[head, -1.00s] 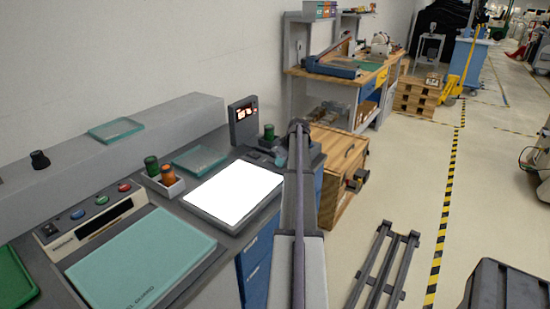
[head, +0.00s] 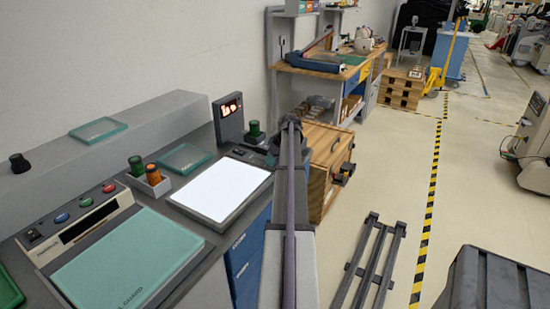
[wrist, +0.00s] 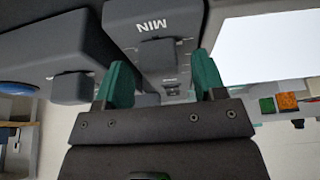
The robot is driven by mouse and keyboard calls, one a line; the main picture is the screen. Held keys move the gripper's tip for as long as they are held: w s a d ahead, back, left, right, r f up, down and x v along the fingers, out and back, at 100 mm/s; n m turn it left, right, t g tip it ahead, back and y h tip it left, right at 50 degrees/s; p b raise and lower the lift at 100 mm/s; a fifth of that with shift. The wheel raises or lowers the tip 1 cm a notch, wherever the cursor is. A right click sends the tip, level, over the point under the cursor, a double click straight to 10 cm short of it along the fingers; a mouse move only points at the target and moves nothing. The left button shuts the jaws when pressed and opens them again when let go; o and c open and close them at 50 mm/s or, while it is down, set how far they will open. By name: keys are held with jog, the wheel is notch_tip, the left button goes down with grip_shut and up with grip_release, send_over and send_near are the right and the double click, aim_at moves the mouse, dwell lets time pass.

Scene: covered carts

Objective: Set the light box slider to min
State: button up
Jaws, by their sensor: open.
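The light box (head: 222,187) glows bright white on the bench in the head view, and its lit panel (wrist: 268,40) fills the upper right of the wrist view. In the wrist view a grey housing carries an upside-down MIN label (wrist: 155,25). A dark slider knob (wrist: 160,53) shows just below that label, with small scale marks around it. My gripper (wrist: 158,82) is open, its two green fingertips standing apart on either side of the housing. Nothing is visibly held; whether a fingertip touches the housing I cannot tell. In the head view my arm hides the gripper and slider.
A wooden cabinet (head: 325,165) stands beyond my arm.

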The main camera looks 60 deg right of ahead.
jog(key=p+v, duration=0.9)
jog(key=v, duration=0.1)
jog(key=shift+r, duration=0.3)
jog(key=shift+s, duration=0.1)
